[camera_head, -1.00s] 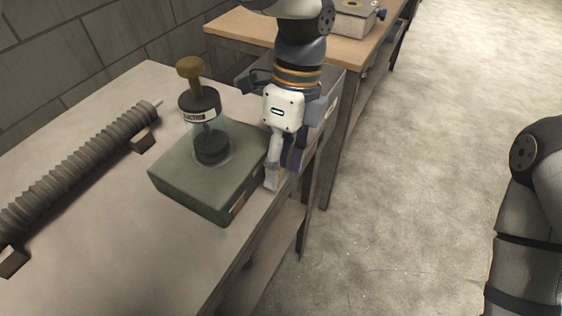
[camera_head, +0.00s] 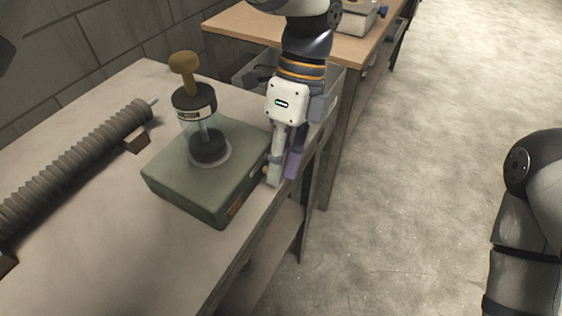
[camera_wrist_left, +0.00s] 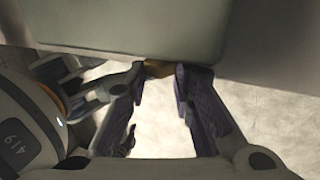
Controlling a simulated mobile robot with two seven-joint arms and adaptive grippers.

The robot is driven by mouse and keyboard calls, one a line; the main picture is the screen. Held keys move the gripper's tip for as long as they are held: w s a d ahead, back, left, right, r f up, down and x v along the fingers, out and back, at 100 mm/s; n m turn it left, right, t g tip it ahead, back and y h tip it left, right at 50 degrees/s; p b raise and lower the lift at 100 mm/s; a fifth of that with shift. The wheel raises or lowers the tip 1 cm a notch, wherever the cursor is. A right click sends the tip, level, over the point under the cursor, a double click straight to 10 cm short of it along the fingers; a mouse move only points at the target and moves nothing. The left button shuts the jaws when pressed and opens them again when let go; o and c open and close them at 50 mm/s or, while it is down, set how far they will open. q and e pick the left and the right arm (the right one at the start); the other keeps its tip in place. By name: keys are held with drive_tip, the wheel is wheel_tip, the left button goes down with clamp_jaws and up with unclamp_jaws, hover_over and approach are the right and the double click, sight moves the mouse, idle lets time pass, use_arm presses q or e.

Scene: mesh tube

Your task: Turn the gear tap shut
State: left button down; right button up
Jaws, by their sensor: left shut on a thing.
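A green box (camera_head: 196,180) stands on the near bench, with a clear cylinder (camera_head: 197,130) and a brown plunger knob (camera_head: 184,62) on top. The small brass tap (camera_head: 265,171) sticks out of the box's right side, mostly hidden by my gripper. My left gripper (camera_head: 281,179) points down beside that side, shut on the tap. In the left wrist view, the brass tap (camera_wrist_left: 158,68) shows between the fingertips, under the box (camera_wrist_left: 150,25). My right gripper is out of view; only my right arm shows at the right edge.
A ribbed grey tube (camera_head: 75,170) lies on the near bench (camera_head: 130,245) to the left, with brown blocks beside it. A grey bin (camera_head: 250,72) stands behind the gripper. A second wooden bench (camera_head: 245,27) is at the back. Open floor (camera_head: 420,180) lies to the right.

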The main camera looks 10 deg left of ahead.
use_arm(q)
drive_tip(key=c, duration=1.4)
unclamp_jaws()
drive_tip(key=shift+f, duration=0.1)
drive_tip(key=v, duration=1.2)
